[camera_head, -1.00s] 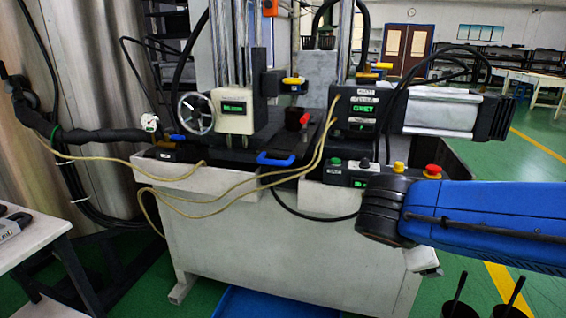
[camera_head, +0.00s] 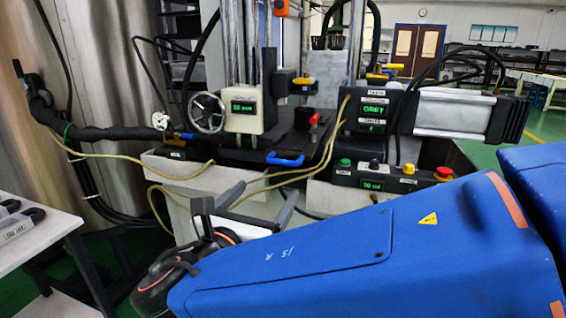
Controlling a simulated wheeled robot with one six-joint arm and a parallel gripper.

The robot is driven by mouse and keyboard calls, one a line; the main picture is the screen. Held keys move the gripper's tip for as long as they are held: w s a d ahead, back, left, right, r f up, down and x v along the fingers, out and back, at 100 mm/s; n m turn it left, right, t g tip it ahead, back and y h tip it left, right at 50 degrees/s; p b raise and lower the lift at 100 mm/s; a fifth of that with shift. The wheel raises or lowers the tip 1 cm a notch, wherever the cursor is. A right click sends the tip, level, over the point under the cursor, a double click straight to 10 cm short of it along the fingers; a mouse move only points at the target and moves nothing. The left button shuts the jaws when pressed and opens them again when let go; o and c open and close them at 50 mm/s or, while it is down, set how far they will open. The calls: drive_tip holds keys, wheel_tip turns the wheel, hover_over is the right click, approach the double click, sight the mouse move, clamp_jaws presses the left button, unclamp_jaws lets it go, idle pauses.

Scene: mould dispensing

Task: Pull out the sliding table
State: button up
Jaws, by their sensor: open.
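The sliding table (camera_head: 291,143) is a dark flat plate on the machine. A blue handle (camera_head: 286,159) sticks out at its front edge. A dark cup (camera_head: 303,118) with a red part beside it stands on the table. My gripper (camera_head: 268,193) is open and empty, with its fingers pointing up toward the machine. It is in front of and below the blue handle and apart from it in the picture. My blue arm comes in from the right and hides much of the machine's lower front.
A control box (camera_head: 345,180) with green, black, yellow and red buttons sits right of the handle. Yellow cables (camera_head: 250,187) hang across the front near the handle. A white bench (camera_head: 30,242) with grey-black items stands at the left.

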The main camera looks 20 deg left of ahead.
sight(282, 163)
drive_tip(key=w, duration=1.6)
drive_tip(key=shift+w+a+r, duration=0.1)
drive_tip(key=shift+w+a, duration=0.15)
drive_tip(key=shift+w, duration=0.05)
drive_tip(key=c, duration=1.2)
drive_tip(key=s, duration=2.1)
drive_tip(key=shift+a, duration=0.3)
drive_tip(key=o, duration=1.2)
drive_tip(key=shift+d, duration=0.1)
